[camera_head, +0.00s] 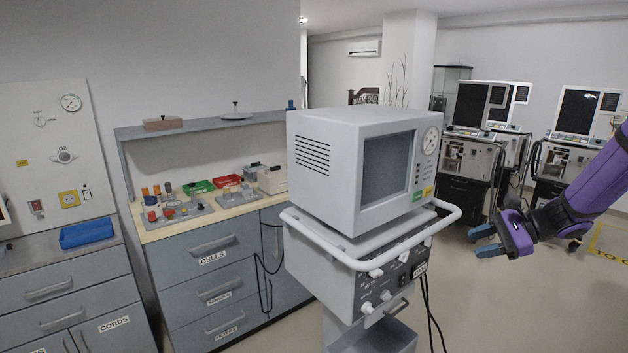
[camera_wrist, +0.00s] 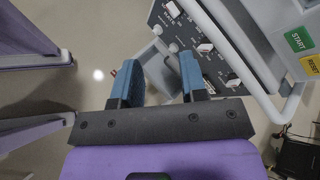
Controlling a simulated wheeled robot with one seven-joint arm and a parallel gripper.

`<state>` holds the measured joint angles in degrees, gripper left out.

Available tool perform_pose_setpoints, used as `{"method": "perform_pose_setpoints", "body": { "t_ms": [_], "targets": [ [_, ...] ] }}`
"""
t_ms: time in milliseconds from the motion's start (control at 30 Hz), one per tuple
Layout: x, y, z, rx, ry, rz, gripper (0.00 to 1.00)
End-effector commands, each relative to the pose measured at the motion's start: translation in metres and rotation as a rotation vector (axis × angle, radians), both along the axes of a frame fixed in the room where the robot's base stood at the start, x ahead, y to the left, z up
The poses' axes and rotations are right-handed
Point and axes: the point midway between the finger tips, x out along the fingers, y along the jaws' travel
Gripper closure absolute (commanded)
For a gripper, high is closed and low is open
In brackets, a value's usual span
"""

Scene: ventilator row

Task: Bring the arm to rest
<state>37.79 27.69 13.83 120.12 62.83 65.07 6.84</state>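My purple arm reaches in from the right side of the head view. My gripper (camera_head: 484,242) hangs in the air to the right of the ventilator (camera_head: 345,160), apart from its white rail. In the wrist view, the two blue fingers of my gripper (camera_wrist: 161,80) stand apart with nothing held between them. Beyond the fingers are the ventilator's dark control panel (camera_wrist: 215,50) with white knobs and part of the white rail (camera_wrist: 232,55). The green START and yellow RESET labels show at the right edge there.
A counter with drawers (camera_head: 215,270) holds trays and small parts at the left. A blue bin (camera_head: 87,233) sits on another cabinet. Several more ventilators (camera_head: 470,150) stand at the back right. Dark cables hang beside the near ventilator. Open floor (camera_head: 500,300) lies below my gripper.

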Motion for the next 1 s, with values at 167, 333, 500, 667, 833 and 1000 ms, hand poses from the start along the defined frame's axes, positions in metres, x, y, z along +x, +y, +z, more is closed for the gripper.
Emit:
{"method": "perform_pose_setpoints", "body": {
  "t_ms": [167, 333, 500, 667, 833, 1000],
  "targets": [
    [-0.033, 0.033, 0.038, -0.182, -0.067, 0.163, 0.61],
    [-0.068, 0.056, 0.068, -0.348, -0.135, 0.305, 0.61],
    [-0.104, 0.074, 0.095, -0.511, -0.212, 0.437, 0.61],
    [-0.14, 0.086, 0.117, -0.661, -0.29, 0.549, 0.61],
    [-0.178, 0.093, 0.137, -0.815, -0.381, 0.661, 0.61],
    [-0.216, 0.095, 0.155, -0.967, -0.48, 0.759, 0.61]
  ]
}}
